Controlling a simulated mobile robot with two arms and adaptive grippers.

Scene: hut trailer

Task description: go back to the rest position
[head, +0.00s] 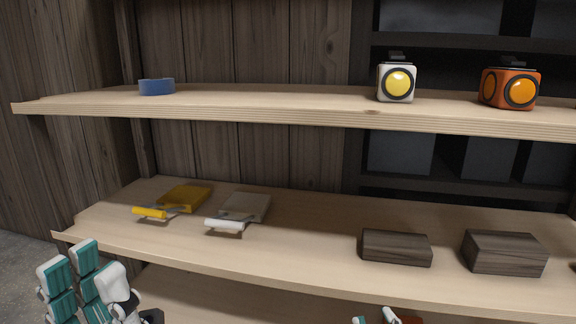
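My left gripper (89,264) rises at the lower left, in front of the middle shelf's left front edge. Its teal-padded fingers and white thumb stand apart, with nothing seen between them.
The upper shelf (270,103) bears a blue ring (156,87), a white lamp (396,83) and an orange lamp (510,88). The middle shelf bears yellow (185,198) and beige (244,206) scraper-like tools and two dark wood blocks (396,247) (503,252). Its centre is clear.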

